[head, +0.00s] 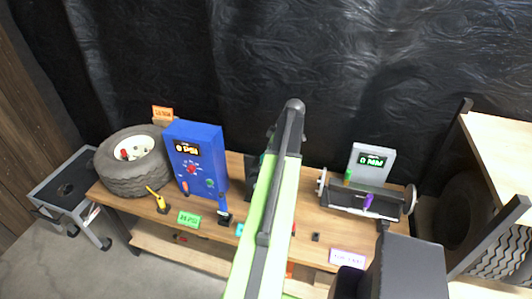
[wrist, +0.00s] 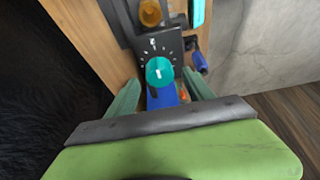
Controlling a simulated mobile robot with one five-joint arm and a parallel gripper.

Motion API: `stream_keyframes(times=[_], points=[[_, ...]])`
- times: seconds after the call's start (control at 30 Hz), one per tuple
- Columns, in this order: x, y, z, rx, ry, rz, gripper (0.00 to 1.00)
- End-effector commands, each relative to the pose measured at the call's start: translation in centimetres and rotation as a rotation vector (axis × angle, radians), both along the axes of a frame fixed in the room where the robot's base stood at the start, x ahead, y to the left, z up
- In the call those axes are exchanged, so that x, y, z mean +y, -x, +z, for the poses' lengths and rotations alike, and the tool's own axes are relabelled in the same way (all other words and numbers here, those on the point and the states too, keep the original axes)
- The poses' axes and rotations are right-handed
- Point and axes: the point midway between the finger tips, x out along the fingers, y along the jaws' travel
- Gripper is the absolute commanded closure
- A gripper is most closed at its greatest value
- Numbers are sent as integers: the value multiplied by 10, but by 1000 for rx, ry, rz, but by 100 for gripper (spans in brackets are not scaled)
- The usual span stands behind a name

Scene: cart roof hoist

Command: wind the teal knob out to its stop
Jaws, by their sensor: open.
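The teal knob (wrist: 159,71) is round with a white pointer mark and sits on a dark panel (wrist: 160,46) with white scale marks around the knob. My gripper (wrist: 161,78) is open, with one pale green finger to either side of the knob's near side. The fingertips appear close to the knob; I cannot tell whether they touch it. A blue part (wrist: 160,98) shows just below the knob, between the fingers. In the head view my lime green arm crosses the middle of the bench and I cannot make out the knob or my gripper.
An amber knob (wrist: 150,12), a teal bar (wrist: 197,12) and a blue handle (wrist: 200,62) are near the panel. On the bench (head: 318,246) stand a tyre (head: 131,178), a blue box (head: 205,138) with a display, and a grey device (head: 371,162) at right.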

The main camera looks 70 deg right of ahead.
Motion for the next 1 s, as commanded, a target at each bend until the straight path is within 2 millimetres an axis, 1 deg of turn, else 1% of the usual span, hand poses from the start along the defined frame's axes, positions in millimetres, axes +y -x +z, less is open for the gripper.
stream_keyframes(times=[0.03,0.1,0.4,0.5,0.63,1.0], points=[[0,5,22,0,-1,-2,39],[-1,11,39,0,-1,-2,39],[-3,39,107,0,1,-1,39],[-3,47,123,0,1,-1,39],[-4,52,131,0,0,0,39],[-4,53,128,0,0,0,39]])
